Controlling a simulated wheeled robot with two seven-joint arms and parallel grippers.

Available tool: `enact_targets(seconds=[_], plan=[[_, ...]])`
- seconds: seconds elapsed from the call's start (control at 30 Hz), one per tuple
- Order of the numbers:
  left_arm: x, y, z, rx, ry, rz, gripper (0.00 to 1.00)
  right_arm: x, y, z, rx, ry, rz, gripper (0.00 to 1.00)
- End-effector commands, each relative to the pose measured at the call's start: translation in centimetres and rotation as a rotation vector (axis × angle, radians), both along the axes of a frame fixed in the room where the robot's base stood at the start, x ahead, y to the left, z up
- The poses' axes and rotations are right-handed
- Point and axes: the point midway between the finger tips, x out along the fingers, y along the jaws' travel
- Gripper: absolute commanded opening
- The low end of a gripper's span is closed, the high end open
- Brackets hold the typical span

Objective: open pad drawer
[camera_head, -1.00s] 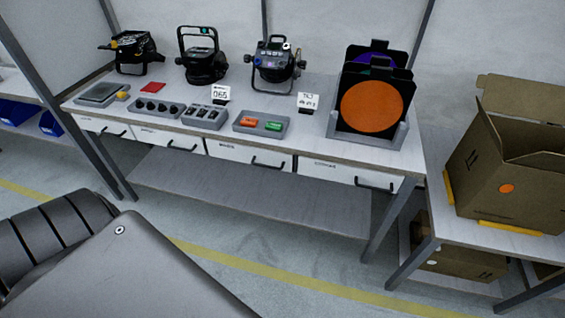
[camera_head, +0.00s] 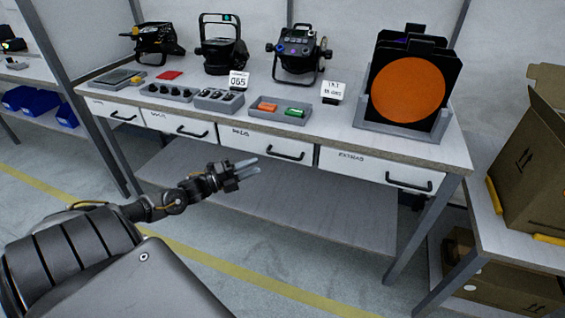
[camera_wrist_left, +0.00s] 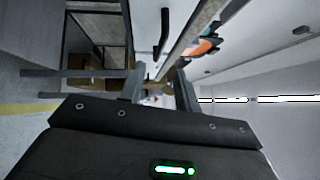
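The pad drawer (camera_head: 255,142) is the white front labelled "PADS" under the workbench. It is closed, with a black bar handle (camera_head: 286,154) on its right half. My left gripper (camera_head: 254,168) is in front of and below the drawer fronts, apart from the handle in the picture. Its two fingers are spread with nothing between them. In the left wrist view the open fingers (camera_wrist_left: 158,88) show, with a black bar handle (camera_wrist_left: 164,32) beyond them; I cannot tell which drawer it belongs to. My right gripper is not in view.
Closed drawers flank it, including the "EXTRAS" drawer (camera_head: 375,170) at right. The workbench (camera_head: 335,122) carries lamps, grey trays and an orange disc (camera_head: 408,90) in a rack. A lower shelf (camera_head: 290,205) lies beneath. A cardboard box (camera_head: 535,165) stands at right.

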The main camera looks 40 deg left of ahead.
Motion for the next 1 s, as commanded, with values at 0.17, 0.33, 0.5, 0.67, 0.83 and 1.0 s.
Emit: enact_targets(seconds=[0.17,0.33,0.5,0.67,0.83,1.0], plan=[[0.5,-0.3,0.2,0.000,-0.003,0.000,0.33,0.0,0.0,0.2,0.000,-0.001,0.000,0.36],[2.8,-1.3,0.6,-0.003,-0.005,0.000,0.33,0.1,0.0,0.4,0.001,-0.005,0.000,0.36],[5.7,-2.7,0.9,-0.003,-0.003,0.001,0.33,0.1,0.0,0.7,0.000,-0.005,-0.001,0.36],[7.9,-3.8,1.2,-0.003,-0.001,0.002,0.33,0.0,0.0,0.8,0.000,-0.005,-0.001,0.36],[9.3,-4.5,1.3,-0.002,0.001,0.003,0.33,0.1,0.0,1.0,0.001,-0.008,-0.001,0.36],[9.7,-4.7,1.4,-0.002,0.002,0.003,0.33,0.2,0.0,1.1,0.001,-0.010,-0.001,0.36]])
